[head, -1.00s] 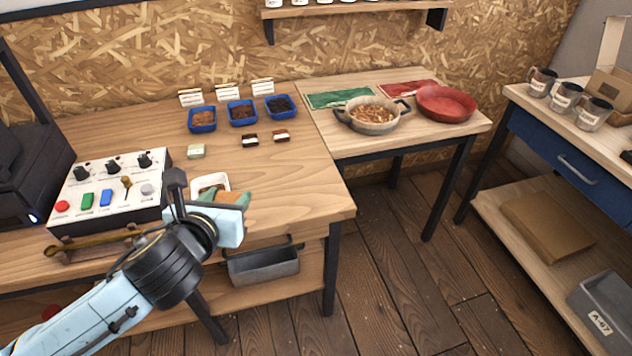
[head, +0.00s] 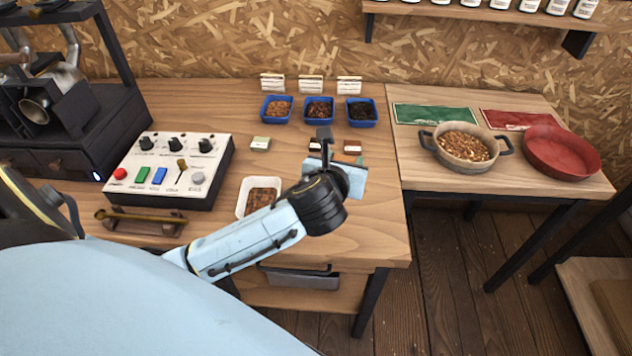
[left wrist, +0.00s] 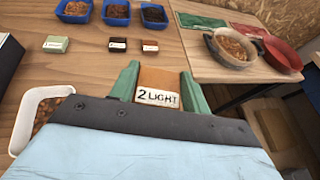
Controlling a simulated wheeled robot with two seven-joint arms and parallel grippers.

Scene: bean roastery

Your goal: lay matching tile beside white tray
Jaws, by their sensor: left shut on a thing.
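The white tray (head: 241,206), with brown beans in it, stands on the wooden table; it is at the left edge in the left wrist view (left wrist: 20,128). My left gripper (left wrist: 158,76) is shut on an orange-brown tile (left wrist: 160,80) with a white label reading "2 LIGHT". In the head view this gripper (head: 348,165) is right of and behind the tray, and its wrist hides the held tile. Three tiles lie behind it: pale green (head: 260,143), dark brown (left wrist: 118,45) and reddish brown (head: 352,147). My right gripper is not in view.
Three blue bean trays (head: 318,118) with label cards stand behind the tiles. A control box (head: 165,180) is on the left. A side table on the right holds a pan of beans (head: 462,150) and a red dish (head: 560,158). Bare tabletop lies right of the white tray.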

